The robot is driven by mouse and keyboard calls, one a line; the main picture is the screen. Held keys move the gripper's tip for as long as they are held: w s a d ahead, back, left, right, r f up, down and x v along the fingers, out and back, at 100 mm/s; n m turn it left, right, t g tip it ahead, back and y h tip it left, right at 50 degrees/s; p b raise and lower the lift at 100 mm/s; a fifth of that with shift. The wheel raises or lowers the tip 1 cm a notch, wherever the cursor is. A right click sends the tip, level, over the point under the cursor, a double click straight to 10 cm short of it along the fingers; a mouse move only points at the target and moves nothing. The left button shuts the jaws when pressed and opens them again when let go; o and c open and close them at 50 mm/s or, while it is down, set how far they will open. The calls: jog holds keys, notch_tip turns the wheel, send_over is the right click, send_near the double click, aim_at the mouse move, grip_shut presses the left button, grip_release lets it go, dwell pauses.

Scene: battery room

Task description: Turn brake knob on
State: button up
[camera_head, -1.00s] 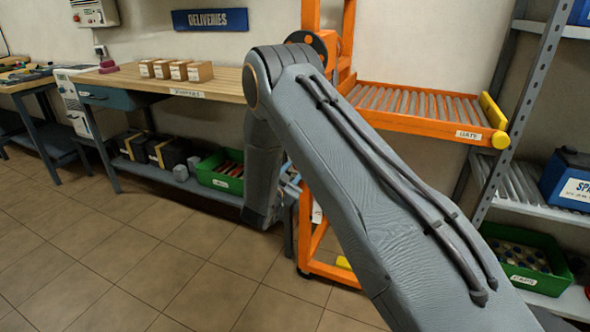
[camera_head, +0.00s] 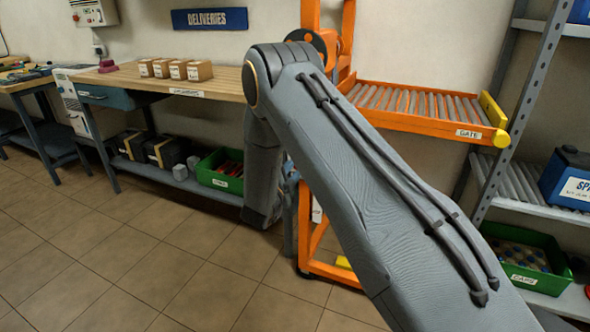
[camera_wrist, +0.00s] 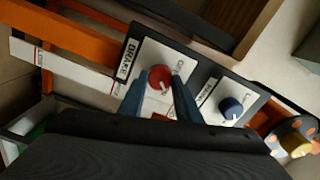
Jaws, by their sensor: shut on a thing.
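The red brake knob (camera_wrist: 159,78) sits on a white panel labelled BRAKE (camera_wrist: 130,62) in the wrist view. My gripper (camera_wrist: 161,83) is shut on the red knob, one dark blue finger on each side of it. Small lettering on the panel near the knob is too blurred to read for certain, so I cannot tell the knob's setting. In the head view my arm hides the gripper and the panel.
A blue knob (camera_wrist: 231,107) sits on its own white panel just right of the red one. The orange roller stand (camera_head: 430,122) is beside my arm. A wooden bench (camera_head: 125,82) stands left and a shelf rack (camera_head: 515,110) right. Floor is clear at front left.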

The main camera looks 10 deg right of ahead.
jog(key=shift+m, duration=0.5)
jog(key=o, duration=1.1)
jog(key=shift+c, duration=0.2)
jog(key=v, duration=0.8)
jog(key=shift+w, duration=0.15)
